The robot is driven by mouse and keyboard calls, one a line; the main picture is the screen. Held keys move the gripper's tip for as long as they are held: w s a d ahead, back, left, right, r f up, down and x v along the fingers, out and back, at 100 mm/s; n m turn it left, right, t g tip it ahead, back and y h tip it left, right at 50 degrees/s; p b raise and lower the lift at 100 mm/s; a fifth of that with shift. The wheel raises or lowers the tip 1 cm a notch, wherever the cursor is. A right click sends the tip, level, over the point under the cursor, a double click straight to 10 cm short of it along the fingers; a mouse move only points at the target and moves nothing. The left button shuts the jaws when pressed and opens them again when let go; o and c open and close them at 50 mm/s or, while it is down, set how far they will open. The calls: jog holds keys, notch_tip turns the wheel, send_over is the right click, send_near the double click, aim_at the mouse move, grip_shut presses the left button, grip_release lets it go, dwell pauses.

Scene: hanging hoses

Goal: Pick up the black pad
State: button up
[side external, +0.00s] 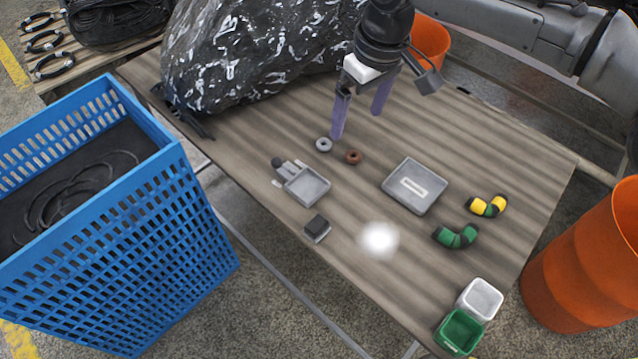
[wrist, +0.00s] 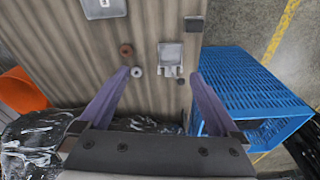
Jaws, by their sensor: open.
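The black pad (side external: 317,226) is a small dark block on a grey base, on the wooden table near its left front edge. In the wrist view the pad (wrist: 193,23) shows near the top, right of centre. My gripper (side external: 357,124) is open and empty above the back part of the table, with its purple fingers pointing down. In the wrist view its fingers (wrist: 159,74) are wide apart, and the pad is well beyond the fingertips.
A small grey tray (side external: 307,187), grey ring (side external: 323,144) and brown ring (side external: 353,157) lie between my gripper and the pad. A larger grey tray (side external: 414,187) and elbow pieces (side external: 455,237) are rightward. A blue crate (side external: 120,220) stands left; a shiny black bag (side external: 250,55) lies behind.

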jog(key=n+g+h, duration=0.1)
jog(key=n, duration=0.1)
send_over(316, 223)
notch_tip(316, 223, down, 12)
jog(key=f, duration=0.7)
jog(key=shift+d+f, duration=0.1)
jog(key=shift+d, duration=0.3)
jog(key=shift+a+f, duration=0.15)
jog(key=shift+f, duration=1.25)
jog(key=shift+a+f, duration=0.15)
jog(key=shift+f, duration=1.2)
jog(key=c, duration=1.4)
jog(key=shift+r, duration=0.2)
jog(key=shift+c, duration=0.2)
jog(key=shift+r, duration=0.6)
jog(key=s+d+r, duration=0.9)
jog(key=d+r, duration=0.1)
jog(key=r, duration=0.1)
jog(key=shift+d+r, duration=0.25)
jog(key=shift+d, duration=0.15)
